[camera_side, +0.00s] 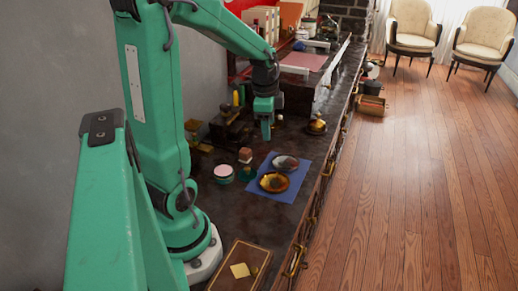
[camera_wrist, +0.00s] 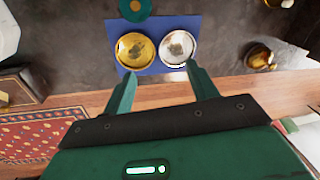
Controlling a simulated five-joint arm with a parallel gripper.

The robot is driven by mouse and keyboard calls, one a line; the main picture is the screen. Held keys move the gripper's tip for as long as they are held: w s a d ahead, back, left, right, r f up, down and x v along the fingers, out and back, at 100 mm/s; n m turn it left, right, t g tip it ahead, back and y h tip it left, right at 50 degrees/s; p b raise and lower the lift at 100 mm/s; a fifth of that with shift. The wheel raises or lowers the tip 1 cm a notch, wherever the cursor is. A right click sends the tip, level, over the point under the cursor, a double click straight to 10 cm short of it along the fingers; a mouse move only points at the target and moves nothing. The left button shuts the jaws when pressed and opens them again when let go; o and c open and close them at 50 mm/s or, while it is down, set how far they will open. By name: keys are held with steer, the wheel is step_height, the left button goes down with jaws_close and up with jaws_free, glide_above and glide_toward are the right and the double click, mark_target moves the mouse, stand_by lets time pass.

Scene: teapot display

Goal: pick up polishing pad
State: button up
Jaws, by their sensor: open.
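I cannot tell for sure which thing is the polishing pad. A round pink-topped piece (camera_side: 223,171) stands left of a blue cloth (camera_side: 264,191) in the side view. Near it is a green disc (camera_side: 247,174), and a small brown block (camera_side: 245,155) is close by. A green disc also shows at the top of the wrist view (camera_wrist: 134,9). The cloth bears a gold dish (camera_side: 273,182) and a silvery dish (camera_side: 285,162). My gripper (camera_side: 266,132) is above the dark counter, beyond the cloth. In the wrist view it (camera_wrist: 161,80) is open and empty.
An amber pot (camera_side: 317,126) stands near the counter's front edge, right of my gripper. A brown box (camera_side: 240,268) with a pale yellow square on it is in the foreground. Dark counter around the cloth is partly clear.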

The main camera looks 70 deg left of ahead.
mark_target(245, 150)
steer(key=s+a+f+m, duration=0.1)
steer(key=a+f, duration=0.2)
steer(key=s+a+f+m+g, duration=0.1)
steer(key=a+f, duration=0.1)
steer(key=a, duration=0.2)
steer(key=s+a+f+m+h, duration=0.1)
steer(key=a+f, duration=0.2)
steer(key=a, duration=0.1)
steer(key=shift+s+f, duration=0.3)
steer(key=shift+s, duration=0.05)
steer(key=shift+d+f, duration=0.15)
steer(key=shift+f, duration=3.75)
steer(key=shift+c, duration=0.5)
steer(key=c, duration=1)
